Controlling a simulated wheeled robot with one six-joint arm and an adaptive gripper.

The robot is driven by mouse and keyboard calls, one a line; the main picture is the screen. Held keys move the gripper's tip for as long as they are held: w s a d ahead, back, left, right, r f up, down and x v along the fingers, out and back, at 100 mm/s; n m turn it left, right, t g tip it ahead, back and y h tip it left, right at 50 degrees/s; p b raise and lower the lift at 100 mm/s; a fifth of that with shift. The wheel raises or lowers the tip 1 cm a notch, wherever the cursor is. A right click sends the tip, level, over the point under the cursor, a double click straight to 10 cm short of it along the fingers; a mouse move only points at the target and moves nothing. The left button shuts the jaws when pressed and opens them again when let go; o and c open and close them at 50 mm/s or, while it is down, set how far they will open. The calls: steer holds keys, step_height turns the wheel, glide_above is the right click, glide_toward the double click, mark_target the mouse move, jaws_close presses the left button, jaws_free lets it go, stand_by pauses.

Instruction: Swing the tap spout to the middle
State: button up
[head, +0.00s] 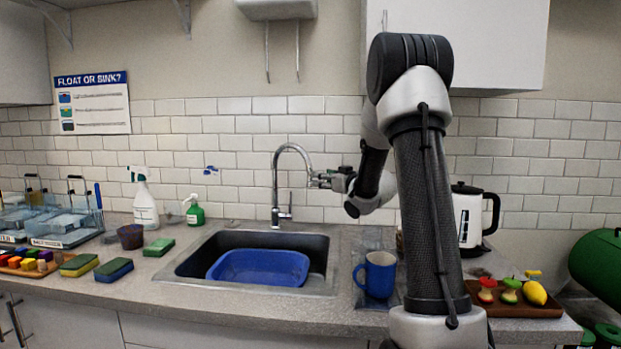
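The chrome tap (275,185) stands behind the sink. Its arched spout curves over to the right, and its tip is by my gripper, right of the tap's base. My gripper (317,180) reaches in from the right at the height of the spout's tip and overlaps it in the picture. The fingers are too small here to tell whether they are closed on the spout or only beside it. The dark sink (322,250) holds a blue basin (258,268) below the spout.
A blue mug (376,274) stands right of the sink, near my arm. A kettle (470,218) and a wooden tray (515,304) with fruit pieces are farther right. A green soap bottle (195,213), spray bottle (145,205) and sponges (114,270) stand left of the sink.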

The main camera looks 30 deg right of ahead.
mark_target(310, 177)
steer(key=shift+t+y, duration=0.4)
steer(key=shift+y, duration=0.2)
steer(key=w, duration=0.3)
steer(key=w+a, duration=0.1)
steer(key=w, duration=0.4)
steer(key=shift+w+a+f, duration=0.15)
steer(key=shift+w+f, duration=0.15)
steer(key=shift+w, duration=0.1)
steer(key=shift+c, duration=0.4)
jaws_close()
